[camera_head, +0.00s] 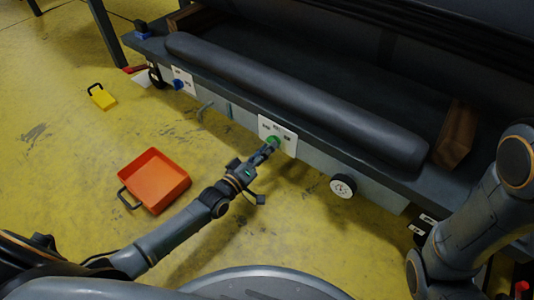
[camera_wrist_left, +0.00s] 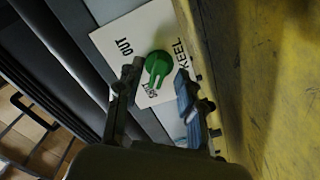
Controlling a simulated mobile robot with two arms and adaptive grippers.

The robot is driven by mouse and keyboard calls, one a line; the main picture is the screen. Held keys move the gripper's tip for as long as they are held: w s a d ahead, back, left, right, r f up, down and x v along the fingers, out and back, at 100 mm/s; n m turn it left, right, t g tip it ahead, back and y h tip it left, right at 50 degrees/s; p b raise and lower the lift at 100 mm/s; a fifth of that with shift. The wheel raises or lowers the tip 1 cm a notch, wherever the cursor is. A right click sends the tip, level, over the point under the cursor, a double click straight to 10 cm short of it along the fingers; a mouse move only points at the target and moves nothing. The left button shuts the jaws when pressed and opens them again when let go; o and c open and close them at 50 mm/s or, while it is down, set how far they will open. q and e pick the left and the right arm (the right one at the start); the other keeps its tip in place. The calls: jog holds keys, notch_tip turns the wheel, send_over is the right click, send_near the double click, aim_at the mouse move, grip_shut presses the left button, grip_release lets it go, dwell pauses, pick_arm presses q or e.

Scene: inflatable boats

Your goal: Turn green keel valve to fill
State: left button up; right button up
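The green keel valve (camera_head: 273,141) sits on a white plate (camera_head: 289,146) on the front of the grey bench. In the left wrist view the green knob (camera_wrist_left: 158,66) shows whole, its narrow end turned down toward a partly covered label on the plate (camera_wrist_left: 112,40). "OUT" and "KEEL" are readable. My left gripper (camera_head: 263,152) reaches the valve from the front left. In the wrist view its fingers (camera_wrist_left: 157,82) are apart, one on each side of the knob; I cannot tell whether they touch it. My right arm shows at the right, its gripper out of view.
A blue valve (camera_head: 178,85) on another plate is farther left along the bench. A round gauge (camera_head: 343,186) sticks out to the right of the green valve. An orange tray (camera_head: 155,180) and a yellow box (camera_head: 102,97) stand on the floor. The yellow floor between is clear.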

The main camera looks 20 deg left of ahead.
pick_arm(q)
jog(key=shift+w+d, duration=0.1)
jog(key=shift+w, duration=0.15)
grip_shut()
